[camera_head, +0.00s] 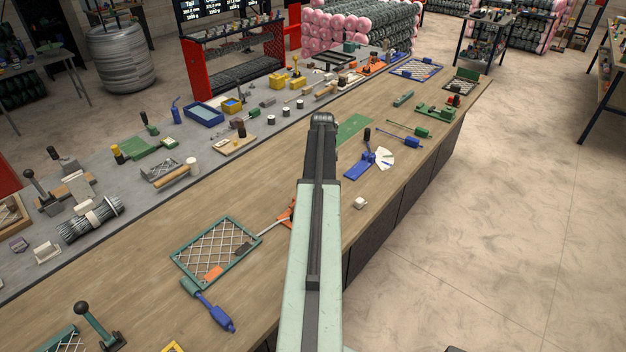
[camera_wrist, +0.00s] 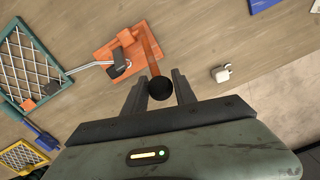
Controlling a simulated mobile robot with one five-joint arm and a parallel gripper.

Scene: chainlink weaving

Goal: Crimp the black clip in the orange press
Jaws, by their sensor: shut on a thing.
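The orange press (camera_wrist: 118,45) lies on the wooden bench, with its orange lever (camera_wrist: 151,47) ending in a black ball knob (camera_wrist: 160,88). In the wrist view, my gripper (camera_wrist: 158,84) has its two fingers on either side of the knob and is shut on it. The black clip (camera_wrist: 119,66) sits at the press, where pale wire ends (camera_wrist: 92,65) come in from the teal-framed mesh panel (camera_wrist: 30,60). In the head view, my arm hides the gripper and most of the press (camera_head: 289,213); the clip cannot be made out there.
The mesh panel (camera_head: 181,262) lies left of the press, with a blue-handled tool (camera_head: 218,314) in front of it. A small white block (camera_head: 360,203) stands right of the press near the bench edge. Blue and green tools lie farther along the bench. Bare wood surrounds the press.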

